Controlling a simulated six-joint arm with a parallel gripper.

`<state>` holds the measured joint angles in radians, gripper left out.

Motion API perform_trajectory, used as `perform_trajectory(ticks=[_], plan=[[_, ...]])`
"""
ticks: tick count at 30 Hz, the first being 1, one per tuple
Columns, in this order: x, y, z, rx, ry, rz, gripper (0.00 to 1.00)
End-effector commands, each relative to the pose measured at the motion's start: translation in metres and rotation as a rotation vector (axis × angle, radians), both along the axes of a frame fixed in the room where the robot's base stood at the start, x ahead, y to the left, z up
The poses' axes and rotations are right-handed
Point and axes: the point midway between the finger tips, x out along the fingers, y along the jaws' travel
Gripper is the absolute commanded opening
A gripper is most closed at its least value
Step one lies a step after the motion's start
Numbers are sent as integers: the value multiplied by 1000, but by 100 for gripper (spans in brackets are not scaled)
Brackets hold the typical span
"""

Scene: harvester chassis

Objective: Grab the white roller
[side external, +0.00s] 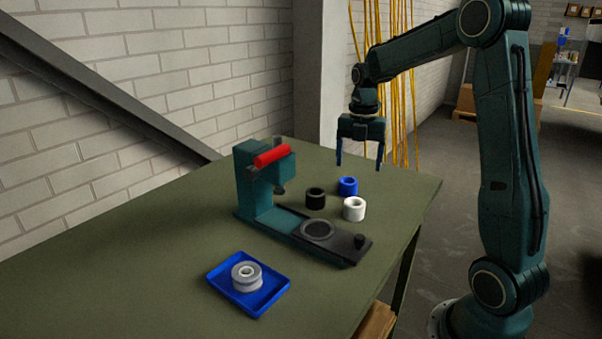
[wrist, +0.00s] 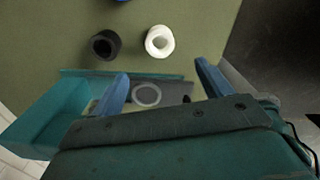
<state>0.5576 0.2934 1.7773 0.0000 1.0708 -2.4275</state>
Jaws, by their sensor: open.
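The white roller (side external: 354,208) is a short hollow ring standing on the green table, at the right of a small group of rollers. It also shows in the wrist view (wrist: 159,41), at the top centre, beyond the fingertips. My gripper (side external: 360,168) is open and empty, pointing down and held above the table, higher than the rollers. In the wrist view its two blue fingers (wrist: 162,78) are spread apart, with part of the press base visible between them. A black roller (side external: 315,198) and a blue roller (side external: 347,186) stand close to the white one.
A teal press (side external: 256,200) with a red handle (side external: 272,156) and a long base stands left of the rollers. A blue tray (side external: 268,293) holding grey metal rings (side external: 246,274) lies near the front. The table's right edge (side external: 415,222) is near the white roller. The left table area is clear.

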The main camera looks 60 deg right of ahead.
Motion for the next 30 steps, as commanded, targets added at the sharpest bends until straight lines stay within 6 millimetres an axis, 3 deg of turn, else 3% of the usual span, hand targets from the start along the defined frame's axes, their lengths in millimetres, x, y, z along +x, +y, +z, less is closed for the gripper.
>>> perform_trajectory(ticks=[5,21,30], plan=[[0,0,-11,1,3,-1,78],[0,0,-80,1,1,-2,78],[0,0,-86,0,0,-2,78]])
